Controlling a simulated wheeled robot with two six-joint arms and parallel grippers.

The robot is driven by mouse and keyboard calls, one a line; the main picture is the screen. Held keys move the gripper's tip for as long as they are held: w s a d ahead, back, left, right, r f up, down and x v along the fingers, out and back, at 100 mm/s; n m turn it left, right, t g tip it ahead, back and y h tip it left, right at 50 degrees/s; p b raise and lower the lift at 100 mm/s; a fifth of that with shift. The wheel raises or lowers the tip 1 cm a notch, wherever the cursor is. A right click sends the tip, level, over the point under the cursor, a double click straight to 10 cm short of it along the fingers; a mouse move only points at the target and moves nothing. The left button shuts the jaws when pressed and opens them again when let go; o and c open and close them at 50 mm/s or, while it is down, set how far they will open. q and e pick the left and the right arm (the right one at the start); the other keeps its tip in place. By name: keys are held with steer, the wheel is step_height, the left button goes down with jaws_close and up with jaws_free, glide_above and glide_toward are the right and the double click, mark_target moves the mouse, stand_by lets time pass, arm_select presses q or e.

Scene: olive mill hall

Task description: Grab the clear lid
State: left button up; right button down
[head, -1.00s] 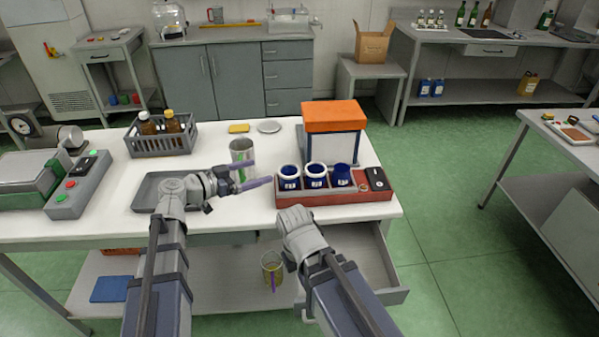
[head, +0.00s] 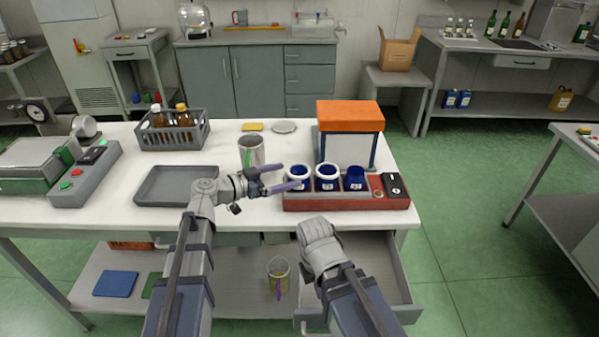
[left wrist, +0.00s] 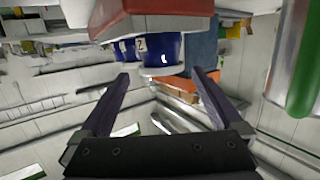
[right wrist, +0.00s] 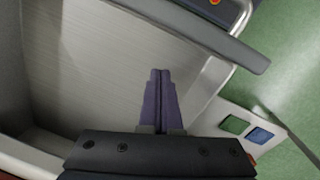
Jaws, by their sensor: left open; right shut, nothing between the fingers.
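A flat, round, pale grey disc (head: 284,127) lies at the back of the white table; I cannot tell if it is the clear lid. A red rack (head: 340,203) holds blue jars in a row, the left jar (head: 297,178) and middle jar (head: 327,178) with white rings on top, the right jar (head: 355,179) without. My left gripper (head: 296,176) is open and overlaps the left jar in the head view. In the left wrist view a blue jar (left wrist: 161,52) shows just beyond the fingertips. My right gripper (right wrist: 160,72) is shut and empty above the open drawer (right wrist: 95,60).
A metal can (head: 251,152) stands behind my left gripper. A grey tray (head: 177,186), a bottle crate (head: 174,138) and a scale (head: 40,165) are to the left. An orange-topped box (head: 350,115) stands behind the rack. The drawer (head: 395,270) juts out at the front right.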

mark_target(300, 169)
arm_select(q)
steer(key=shift+w+d, duration=0.3)
steer(key=shift+d, duration=0.1)
steer(key=x, duration=0.4)
steer(key=shift+w+d+r, duration=0.15)
steer(key=shift+w+d, duration=0.1)
arm_select(e)
steer(key=shift+f, duration=0.25)
arm_select(q)
steer(key=shift+s, duration=0.1)
steer(key=c, duration=1.1)
steer(key=shift+c, duration=0.2)
steer(key=shift+r, duration=0.1)
arm_select(e)
steer(key=shift+r, duration=0.1)
